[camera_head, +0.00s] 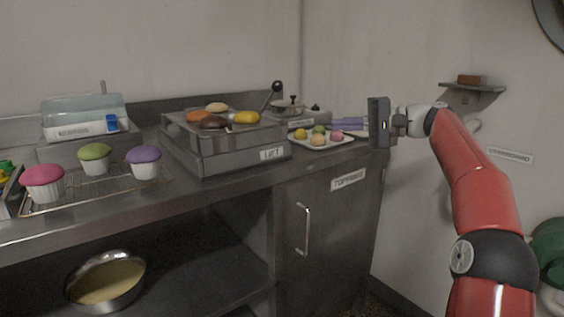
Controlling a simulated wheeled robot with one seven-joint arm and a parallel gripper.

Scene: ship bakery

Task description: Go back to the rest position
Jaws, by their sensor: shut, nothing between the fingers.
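My gripper (345,124) is at the end of my red arm, at the right end of the counter. Its purplish fingers point left and look closed together with nothing between them. They show just above and behind a white plate (325,143) with several small coloured balls; whether they touch anything there I cannot tell.
A grey box (225,160) labelled "LIFT" bears several buns. A small pan (288,104) stands behind the plate. Cupcakes stand on a wire rack (95,190) at the left. A steel bowl (105,282) sits on the lower shelf. A small wall shelf (472,88) is at the right.

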